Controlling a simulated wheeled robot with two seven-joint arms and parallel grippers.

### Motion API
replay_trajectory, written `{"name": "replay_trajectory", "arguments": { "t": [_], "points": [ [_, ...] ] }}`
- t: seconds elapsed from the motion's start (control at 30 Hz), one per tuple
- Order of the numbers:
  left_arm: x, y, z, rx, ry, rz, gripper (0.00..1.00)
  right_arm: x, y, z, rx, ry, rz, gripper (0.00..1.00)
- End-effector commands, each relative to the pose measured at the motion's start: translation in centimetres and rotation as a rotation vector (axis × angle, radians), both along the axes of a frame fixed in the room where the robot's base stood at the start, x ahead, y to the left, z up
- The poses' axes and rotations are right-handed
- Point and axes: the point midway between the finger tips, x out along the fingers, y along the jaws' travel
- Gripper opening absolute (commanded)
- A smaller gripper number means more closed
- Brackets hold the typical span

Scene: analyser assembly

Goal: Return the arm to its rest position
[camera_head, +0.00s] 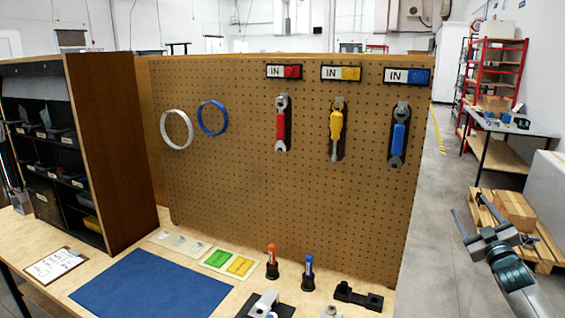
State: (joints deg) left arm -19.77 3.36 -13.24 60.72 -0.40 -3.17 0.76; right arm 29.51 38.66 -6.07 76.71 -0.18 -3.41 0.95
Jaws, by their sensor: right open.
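My right gripper (468,222) is at the lower right of the head view, out over the floor to the right of the workbench. Its fingers are apart and nothing shows between them. It is clear of the bench and the pegboard (240,190). My right arm comes in from the bottom right corner. My left gripper and left arm are not in view.
The pegboard holds a red wrench (281,125), a yellow-handled tool (336,126), a blue wrench (399,138) and two rings. A blue mat (150,285) lies on the bench. Two upright tools and black parts stand near its front. A pallet (530,238) with a box is behind my gripper.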

Motion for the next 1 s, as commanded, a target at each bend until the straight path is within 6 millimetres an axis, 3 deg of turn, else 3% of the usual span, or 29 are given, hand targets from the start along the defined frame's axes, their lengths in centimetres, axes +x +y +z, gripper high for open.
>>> {"name": "replay_trajectory", "arguments": {
  "t": [0.27, 0.47, 0.6, 0.77, 1.0],
  "points": [
    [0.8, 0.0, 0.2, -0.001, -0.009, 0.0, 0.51, -1.1, 3.6, -12.1, 0.064, 0.141, 0.026, 0.64],
    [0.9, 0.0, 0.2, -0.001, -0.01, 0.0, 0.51, -3.9, 7.5, -23.5, 0.13, 0.278, 0.046, 0.64],
    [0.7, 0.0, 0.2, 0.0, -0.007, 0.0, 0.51, -7.0, 10.6, -31.3, 0.178, 0.377, 0.057, 0.64],
    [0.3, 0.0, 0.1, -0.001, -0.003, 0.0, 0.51, -11.4, 14.3, -39.7, 0.234, 0.488, 0.068, 0.64],
    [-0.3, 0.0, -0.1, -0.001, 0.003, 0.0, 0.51, -19.9, 20.3, -50.8, 0.319, 0.654, 0.079, 0.64]
  ]
}}
